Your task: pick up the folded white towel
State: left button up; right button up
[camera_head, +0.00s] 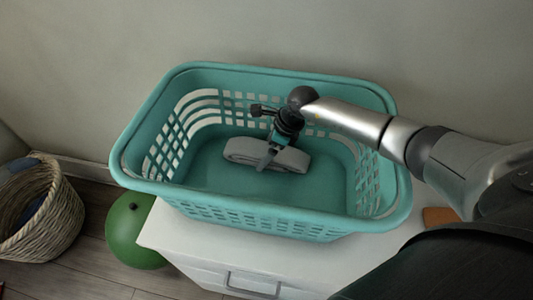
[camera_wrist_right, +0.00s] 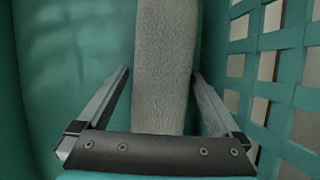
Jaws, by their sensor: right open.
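The folded white towel (camera_head: 242,152) lies inside the teal laundry basket (camera_head: 165,190), near its middle, and looks light grey here. In the right wrist view the towel (camera_wrist_right: 164,65) runs upright through the picture between the two fingers. My right gripper (camera_head: 266,160) reaches down into the basket over the towel's right part. In the right wrist view my right gripper (camera_wrist_right: 160,85) is open, with one finger on each side of the towel. A gap shows on the left side; contact on the right cannot be told. My left gripper is not in view.
The basket stands on a white cabinet (camera_head: 190,245) with a drawer handle, against the wall. A green ball (camera_head: 138,232) and a wicker basket (camera_head: 45,215) are on the floor at left. An orange-brown object (camera_head: 438,216) lies at right. The slotted basket walls surround my gripper.

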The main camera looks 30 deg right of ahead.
jog(key=c, duration=1.3)
